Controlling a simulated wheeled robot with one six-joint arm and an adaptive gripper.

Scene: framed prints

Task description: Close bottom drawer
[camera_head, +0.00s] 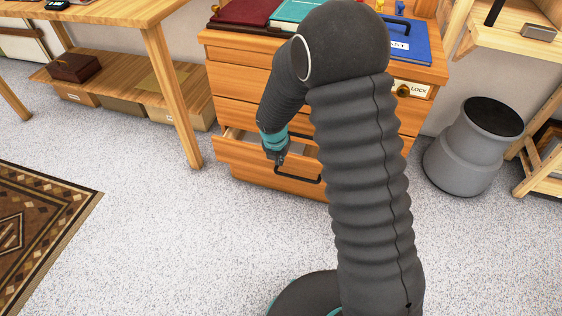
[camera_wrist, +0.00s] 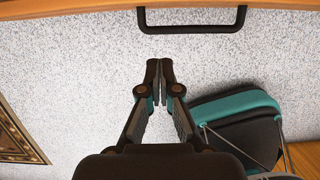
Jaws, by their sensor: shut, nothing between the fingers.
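The wooden cabinet (camera_head: 228,84) stands ahead, partly hidden behind my arm. Its bottom drawer (camera_head: 238,160) is pulled partway out, with its inside showing at the left. A dark bar handle (camera_head: 312,181) is on the drawer front; in the wrist view the handle (camera_wrist: 190,29) hangs at the top, below a strip of wood. My gripper (camera_head: 280,160) points down close to the drawer front, near the left end of the handle. In the wrist view my gripper (camera_wrist: 161,68) has its fingers together, empty and apart from the handle.
A grey bin (camera_head: 468,150) stands right of the cabinet. A wooden table (camera_head: 165,75) with a low shelf is at the left. A patterned rug (camera_head: 50,225) lies on the left floor. The speckled floor between rug and drawer is clear.

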